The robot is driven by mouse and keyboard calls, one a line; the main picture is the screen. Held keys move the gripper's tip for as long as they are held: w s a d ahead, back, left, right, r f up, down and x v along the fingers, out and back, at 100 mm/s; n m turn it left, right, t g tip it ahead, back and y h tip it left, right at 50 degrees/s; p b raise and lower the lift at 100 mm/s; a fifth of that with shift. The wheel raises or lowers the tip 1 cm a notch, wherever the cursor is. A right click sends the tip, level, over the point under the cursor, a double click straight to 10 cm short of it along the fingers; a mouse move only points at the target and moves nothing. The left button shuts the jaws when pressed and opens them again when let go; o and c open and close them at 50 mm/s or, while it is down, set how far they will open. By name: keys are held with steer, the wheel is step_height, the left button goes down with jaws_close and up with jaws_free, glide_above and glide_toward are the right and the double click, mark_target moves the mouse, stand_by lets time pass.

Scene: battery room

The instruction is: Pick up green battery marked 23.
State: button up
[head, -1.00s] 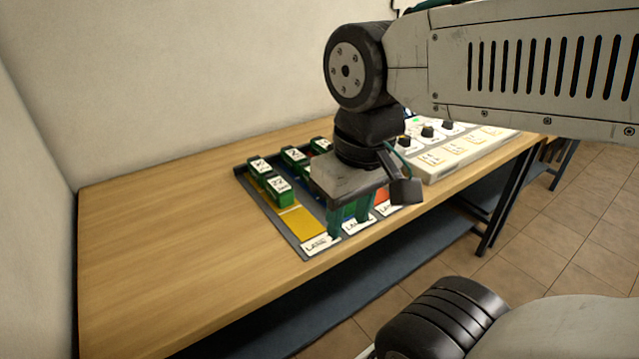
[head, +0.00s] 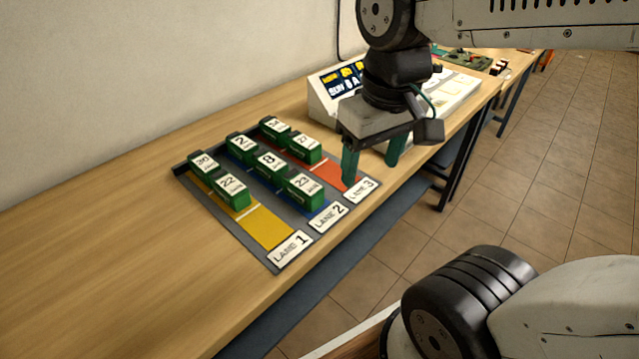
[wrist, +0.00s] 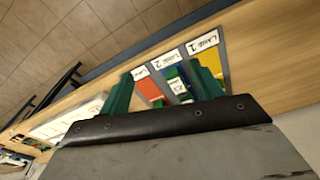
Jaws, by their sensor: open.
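The green battery marked 23 (head: 304,191) stands in the blue lane 2, the nearest battery to that lane's sign. In the wrist view the battery marked 23 (wrist: 179,88) shows between my fingers, partly cut off by the gripper body. My gripper (head: 371,168) is open and empty, pointing down with green fingers near the front of lane 3, right of the battery and apart from it. It also shows in the wrist view (wrist: 161,73).
The battery marked 8 (head: 270,164) stands just behind 23, with 22 (head: 231,190) to its left and 27 (head: 306,148) in red lane 3. The grey lane tray (head: 238,235) has front signs. A display console (head: 325,104) stands behind my gripper. The table's left is clear.

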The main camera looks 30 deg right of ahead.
steer(key=w+a+f+n, duration=0.1)
steer(key=w+f, duration=0.3)
steer(key=w, duration=0.6)
steer(key=n+g, duration=0.1)
steer(key=n, duration=0.1)
glide_above(302, 182)
steer(key=f, duration=0.6)
steer(key=shift+s+d, duration=0.1)
steer(key=shift+s, duration=0.15)
steer(key=f, duration=0.9)
steer(key=shift+w, duration=0.25)
steer(key=shift+r, duration=0.1)
jaws_close()
